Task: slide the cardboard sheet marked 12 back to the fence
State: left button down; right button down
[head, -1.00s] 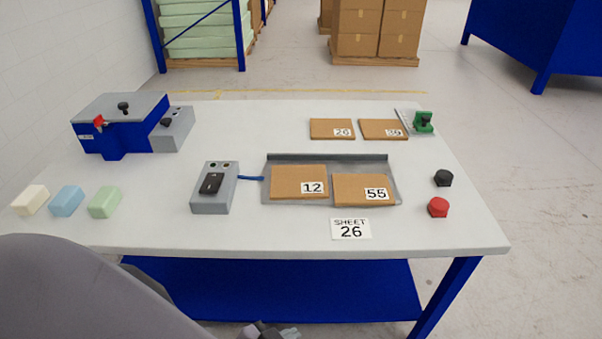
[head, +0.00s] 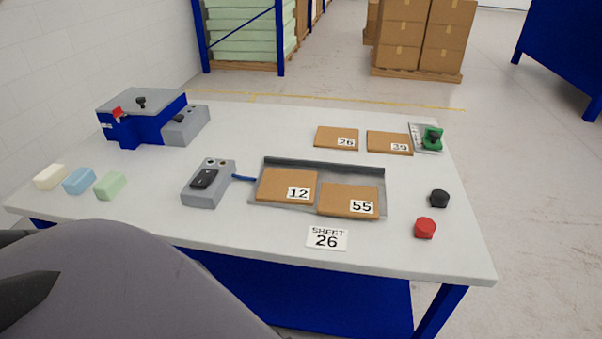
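The cardboard sheet marked 12 (head: 280,183) lies flat on the left half of a grey metal tray (head: 383,208). The tray's raised fence (head: 325,167) runs along its back edge. The back edge of sheet 12 is close to the fence; whether they touch is too small to tell. The cardboard sheet marked 55 (head: 340,197) lies to its right, farther forward, with a wider grey strip behind it. Neither gripper can be made out. A grey part of my body fills the lower left, with dark parts at the left edge.
A grey control box (head: 203,190) with a blue cable stands left of the tray. Sheets marked 26 (head: 335,136) and 39 (head: 388,145) lie behind it. A "SHEET 26" card (head: 326,238) lies in front. Black (head: 439,198) and red (head: 425,228) knobs stand right. Foam blocks (head: 79,181) are left.

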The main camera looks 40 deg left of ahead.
aim_at(281, 186)
jog(key=l+u, duration=0.15)
jog(key=u, duration=0.25)
jog(key=i+l+u, duration=0.1)
jog(key=l+u, duration=0.15)
jog(key=u, duration=0.2)
